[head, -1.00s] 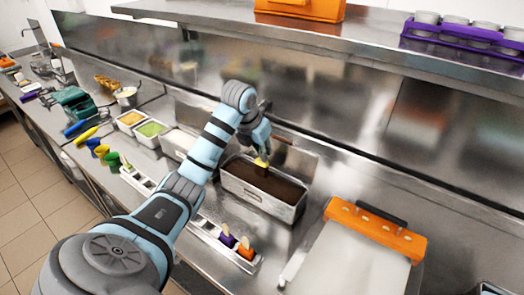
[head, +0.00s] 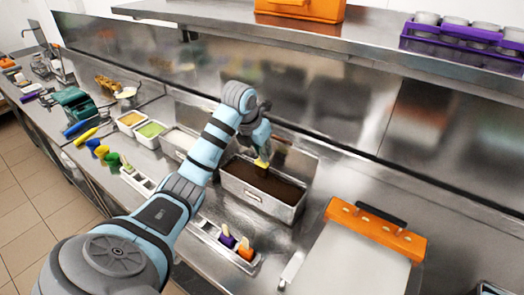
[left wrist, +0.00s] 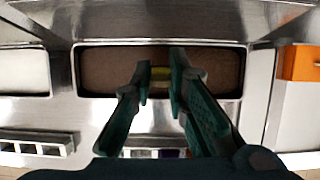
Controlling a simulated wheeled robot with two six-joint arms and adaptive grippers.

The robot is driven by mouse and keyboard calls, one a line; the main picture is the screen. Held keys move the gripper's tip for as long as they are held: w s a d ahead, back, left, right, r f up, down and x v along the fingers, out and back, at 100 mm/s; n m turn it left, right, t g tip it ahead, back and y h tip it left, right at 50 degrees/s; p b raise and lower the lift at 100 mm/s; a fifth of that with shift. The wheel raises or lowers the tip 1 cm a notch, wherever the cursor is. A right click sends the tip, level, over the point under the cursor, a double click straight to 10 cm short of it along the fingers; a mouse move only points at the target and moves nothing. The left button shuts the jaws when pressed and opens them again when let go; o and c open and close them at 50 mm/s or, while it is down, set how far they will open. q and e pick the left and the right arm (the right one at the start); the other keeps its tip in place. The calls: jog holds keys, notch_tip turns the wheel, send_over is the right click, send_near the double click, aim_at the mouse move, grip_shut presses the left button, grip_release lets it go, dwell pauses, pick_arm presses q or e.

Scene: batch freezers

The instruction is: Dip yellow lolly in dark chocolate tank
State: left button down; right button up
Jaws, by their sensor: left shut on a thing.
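My left gripper (head: 265,149) is shut on the yellow lolly (head: 262,162) and holds it over the dark chocolate tank (head: 251,195). The fingers hide part of the lolly. My right gripper is not in view.
A lolly rack (head: 210,229) in front of the tank holds a purple lolly (head: 227,237) and an orange one (head: 245,249). A tank of pale content (head: 178,141) stands left. An orange-edged flat tray (head: 375,233) lies right. A steel shelf (head: 370,41) runs above.

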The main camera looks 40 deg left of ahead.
pick_arm(q)
jog(key=shift+r, duration=2.55)
